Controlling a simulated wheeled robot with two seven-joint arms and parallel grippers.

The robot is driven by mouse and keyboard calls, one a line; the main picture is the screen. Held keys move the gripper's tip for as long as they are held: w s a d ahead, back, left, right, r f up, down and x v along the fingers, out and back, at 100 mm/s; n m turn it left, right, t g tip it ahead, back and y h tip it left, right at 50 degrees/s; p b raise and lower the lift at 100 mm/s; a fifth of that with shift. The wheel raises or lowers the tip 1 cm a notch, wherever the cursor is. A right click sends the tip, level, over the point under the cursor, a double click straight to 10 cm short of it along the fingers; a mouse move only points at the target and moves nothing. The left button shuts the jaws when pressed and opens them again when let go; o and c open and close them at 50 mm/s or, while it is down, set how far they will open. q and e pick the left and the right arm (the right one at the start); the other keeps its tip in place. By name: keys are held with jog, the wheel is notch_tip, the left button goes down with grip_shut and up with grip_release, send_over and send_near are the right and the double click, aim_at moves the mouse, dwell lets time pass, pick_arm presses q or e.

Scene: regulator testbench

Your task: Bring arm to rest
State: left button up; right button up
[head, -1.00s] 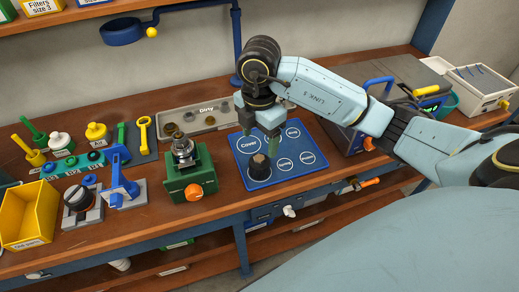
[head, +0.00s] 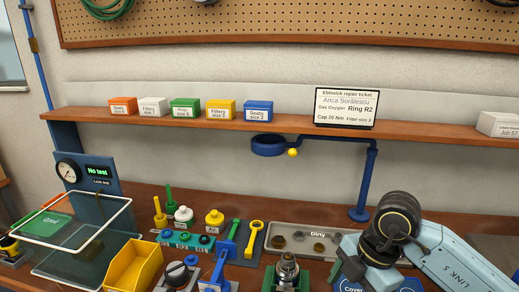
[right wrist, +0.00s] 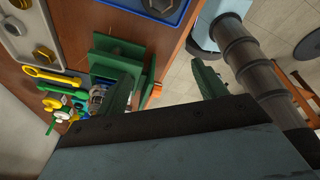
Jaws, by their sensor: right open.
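My right arm (head: 440,250) comes in at the lower right of the head view, over the bench and in front of part of the blue mat (head: 350,287) marked "Cover". Its fingers are below the frame there. In the right wrist view my right gripper (right wrist: 165,85) is open, with two green fingers wide apart and nothing between them. The regulator body (head: 288,265) stands in a green fixture (head: 270,280). The green fixture also shows in the right wrist view (right wrist: 130,62), partly behind one finger. My left gripper is not in view.
A grey "Dirty" tray (head: 272,243) with several parts lies behind the fixture. A yellow bin (head: 133,265) and tools stand left of it. A shelf (head: 210,122) above carries small boxes and a repair ticket (head: 346,107).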

jog(key=s+a+r+n+y, duration=0.25)
jog(key=a+y, duration=0.35)
jog(key=a, duration=0.4)
jog(key=s+a+r+t+y, duration=0.1)
jog(key=a+r+t+y, duration=0.3)
jog(key=a+r+y, duration=0.5)
jog(key=w+d+r+m+t+h, duration=0.25)
jog(key=d+m+t+h, duration=0.25)
jog(key=d+m+t, duration=0.3)
jog(key=w+d+r+m+t+h, duration=0.1)
jog(key=w+d+m+t+h, duration=0.4)
jog(key=m+t, duration=0.45)
jog(key=s+d+f+m+g+h, duration=0.3)
jog(key=d+f+m+g+h, duration=0.25)
jog(key=d+f+h, duration=0.5)
jog(key=s+a+f+g+y, duration=0.2)
jog(key=s+f+g+y, duration=0.1)
jog(key=s+f+g, duration=1.3)
jog(key=s+f+t, duration=0.1)
jog(key=s+f, duration=0.1)
jog(key=f, duration=1.1)
jog(key=s+f+t, duration=0.1)
jog(key=s+f, duration=0.2)
jog(key=f, duration=0.9)
jog(key=s+d+f+n+g+b, duration=0.1)
jog(key=s+d+f, duration=0.1)
jog(key=s+f, duration=1.4)
jog(key=shift+s+d+f, duration=0.15)
jog(key=shift+d+f, duration=0.05)
jog(key=shift+f, duration=0.55)
